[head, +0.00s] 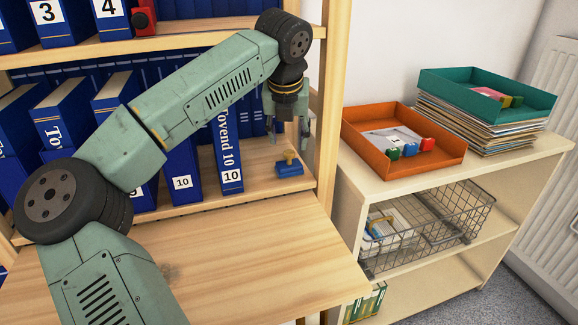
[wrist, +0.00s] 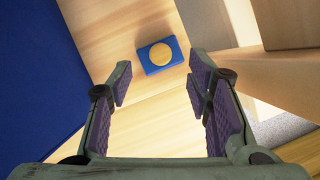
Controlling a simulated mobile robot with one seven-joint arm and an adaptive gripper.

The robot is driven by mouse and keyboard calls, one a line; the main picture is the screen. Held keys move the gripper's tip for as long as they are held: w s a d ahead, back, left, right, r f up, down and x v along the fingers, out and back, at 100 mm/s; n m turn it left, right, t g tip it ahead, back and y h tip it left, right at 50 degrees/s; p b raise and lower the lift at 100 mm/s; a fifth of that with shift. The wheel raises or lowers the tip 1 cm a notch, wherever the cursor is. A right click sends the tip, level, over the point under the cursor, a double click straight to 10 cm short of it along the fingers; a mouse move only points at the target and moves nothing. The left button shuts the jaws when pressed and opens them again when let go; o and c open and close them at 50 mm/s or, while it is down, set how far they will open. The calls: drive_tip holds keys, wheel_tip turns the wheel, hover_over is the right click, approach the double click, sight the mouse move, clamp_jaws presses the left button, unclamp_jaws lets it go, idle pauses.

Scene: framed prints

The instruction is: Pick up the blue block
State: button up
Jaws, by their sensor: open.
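The blue block (head: 289,170) sits on the wooden shelf board, right of the binders, with a yellow knob-like piece (head: 289,157) on top. In the wrist view the blue block (wrist: 149,65) lies just beyond the fingertips, with the round yellow top (wrist: 160,55) facing the camera. My gripper (head: 290,138) hangs pointing down above the block, apart from it. In the wrist view my gripper (wrist: 160,82) is open and empty, with the block ahead of the gap between its fingers.
Blue binders (head: 228,150) stand close left of the block, and a wooden shelf upright (head: 329,110) is close right. An orange tray (head: 374,153) with several small coloured blocks sits on the low cabinet, near a teal tray (head: 450,86). The front of the wooden board (head: 240,260) is clear.

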sight(289, 152)
drive_tip(key=x, duration=0.5)
drive_tip(key=shift+f, duration=0.2)
drive_tip(key=shift+c, duration=0.2)
clamp_jaws()
